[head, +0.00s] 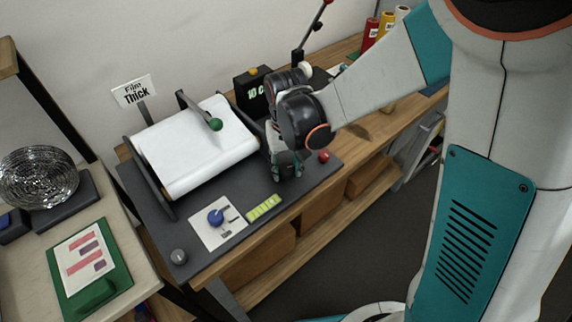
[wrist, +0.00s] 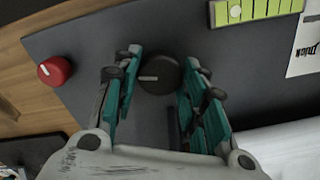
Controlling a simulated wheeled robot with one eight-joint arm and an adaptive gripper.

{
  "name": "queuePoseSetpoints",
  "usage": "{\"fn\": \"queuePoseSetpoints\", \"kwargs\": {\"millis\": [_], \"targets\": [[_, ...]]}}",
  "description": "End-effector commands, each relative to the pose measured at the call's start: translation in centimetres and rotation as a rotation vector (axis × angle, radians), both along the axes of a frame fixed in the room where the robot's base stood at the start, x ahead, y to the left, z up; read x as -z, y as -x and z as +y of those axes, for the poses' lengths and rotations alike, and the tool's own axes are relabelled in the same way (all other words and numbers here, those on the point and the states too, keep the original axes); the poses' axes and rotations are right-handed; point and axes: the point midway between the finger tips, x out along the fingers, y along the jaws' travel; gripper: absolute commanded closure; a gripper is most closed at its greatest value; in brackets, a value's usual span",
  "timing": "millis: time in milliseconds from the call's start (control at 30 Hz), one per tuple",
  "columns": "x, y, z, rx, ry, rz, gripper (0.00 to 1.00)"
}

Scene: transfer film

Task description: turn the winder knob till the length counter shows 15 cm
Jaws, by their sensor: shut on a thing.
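The winder knob (wrist: 160,76) is round and black with a white pointer line, and shows in the wrist view between my fingers. My gripper (wrist: 162,62) is shut on it, one teal finger on each side. In the head view my gripper (head: 286,172) points down at the right part of the dark machine base (head: 185,255), and the knob is hidden there. The length counter (head: 255,90) is a black box behind the roll; its display reads "10 c", with the rest hidden by my arm.
A white film roll (head: 195,150) lies on the machine, with a "Film Thick" sign (head: 134,91) behind. A red knob (head: 324,156) stands close right of my gripper. A green-framed card (head: 88,262) lies left.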

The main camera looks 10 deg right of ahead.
Motion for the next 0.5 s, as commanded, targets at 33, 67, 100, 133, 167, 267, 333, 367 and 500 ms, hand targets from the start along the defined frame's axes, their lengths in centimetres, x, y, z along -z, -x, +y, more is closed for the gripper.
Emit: {"fn": "queuePoseSetpoints", "kwargs": {"millis": [33,67,100,133,167,267,333,367,500], "targets": [[0.02,0.02,0.0,-0.006,0.0,0.0,0.85],[0.03,0.02,0.0,-0.016,0.0,0.0,0.85],[0.05,0.02,0.0,-0.035,0.0,0.0,0.85],[0.06,0.02,0.0,-0.055,0.0,0.0,0.85],[0.06,0.02,0.0,-0.078,0.0,0.0,0.85],[0.07,0.02,0.0,-0.16,0.0,0.0,0.85],[0.07,0.01,0.0,-0.209,0.0,0.0,0.85],[0.06,0.02,0.0,-0.225,0.0,0.001,0.85],[0.04,0.01,0.0,-0.263,0.0,0.001,0.85]]}}
